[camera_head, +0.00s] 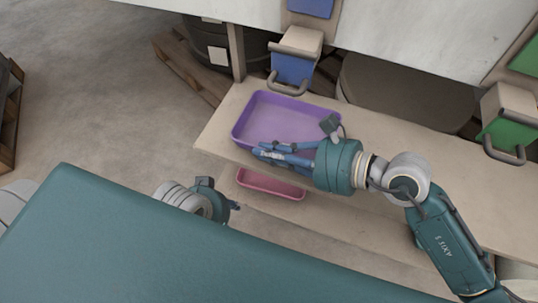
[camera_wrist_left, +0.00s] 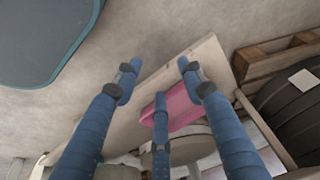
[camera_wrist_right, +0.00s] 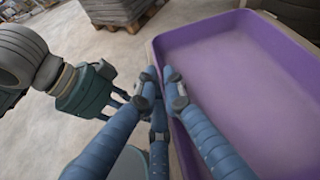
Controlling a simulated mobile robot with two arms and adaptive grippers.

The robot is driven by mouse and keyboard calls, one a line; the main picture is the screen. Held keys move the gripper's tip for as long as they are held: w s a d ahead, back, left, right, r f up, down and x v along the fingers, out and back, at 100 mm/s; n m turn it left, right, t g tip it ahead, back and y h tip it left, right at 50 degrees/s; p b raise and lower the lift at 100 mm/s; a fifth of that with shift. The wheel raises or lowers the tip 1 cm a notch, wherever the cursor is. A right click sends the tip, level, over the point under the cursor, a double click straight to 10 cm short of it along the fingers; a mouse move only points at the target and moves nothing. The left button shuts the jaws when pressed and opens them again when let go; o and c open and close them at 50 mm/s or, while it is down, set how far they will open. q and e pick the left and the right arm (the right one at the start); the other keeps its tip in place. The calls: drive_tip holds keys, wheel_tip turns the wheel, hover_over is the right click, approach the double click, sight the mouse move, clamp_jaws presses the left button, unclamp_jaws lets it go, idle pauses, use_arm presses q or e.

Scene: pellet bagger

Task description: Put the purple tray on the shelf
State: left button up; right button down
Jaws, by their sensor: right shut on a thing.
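The purple tray (camera_head: 285,118) sits on the upper wooden shelf board (camera_head: 216,134), at its left end, upright and looking empty. In the right wrist view the purple tray (camera_wrist_right: 245,70) fills the right side. My right gripper (camera_head: 262,152) is at the tray's near edge. Its fingers (camera_wrist_right: 158,80) are shut on the tray's near wall. My left gripper (camera_head: 236,205) is low in front of the shelf, partly hidden behind my teal body. In the left wrist view its fingers (camera_wrist_left: 155,75) are spread wide with nothing between the tips.
A pink tray (camera_head: 270,184) lies on a lower board under the purple tray. Blue (camera_head: 294,66) and green (camera_head: 508,120) dispensers with handles hang above the shelf. Dark drums on a wooden pallet (camera_head: 190,68) stand behind left. The upper board is bare right of my right arm.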

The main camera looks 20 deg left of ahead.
drive_tip(key=shift+f, duration=0.9)
use_arm(q)
drive_tip(key=shift+w+d+f, duration=0.1)
drive_tip(key=shift+w+f, duration=0.05)
drive_tip(key=shift+w, duration=0.3)
drive_tip(key=shift+w+d+t, duration=0.15)
drive_tip(key=shift+w+t, duration=0.25)
drive_tip(key=shift+w, duration=0.1)
use_arm(e)
drive_tip(key=c, duration=2.2)
unclamp_jaws()
drive_tip(key=shift+f, duration=0.1)
drive_tip(key=shift+o, duration=0.2)
